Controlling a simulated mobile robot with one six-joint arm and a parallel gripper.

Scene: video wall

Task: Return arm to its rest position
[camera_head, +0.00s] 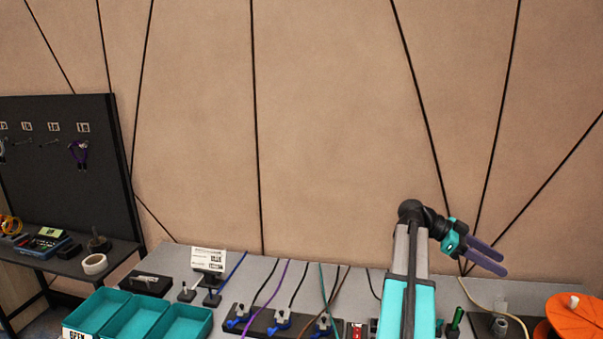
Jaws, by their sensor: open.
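My arm rises from the bottom right of the head view, its teal and grey link standing in front of the bench. My gripper (487,257) is at the arm's end, pointing right and slightly down, with two purple fingers. The fingers are apart and nothing shows between them. It appears above the right part of the bench, clear of the objects there. The arm hides part of the bench behind it.
The grey bench (262,270) holds teal trays (170,333), a black cable holder (262,321) with several cables, a green-handled tool (456,319) and an orange reel (575,318). A dark pegboard (60,160) stands left. The space before the wall is free.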

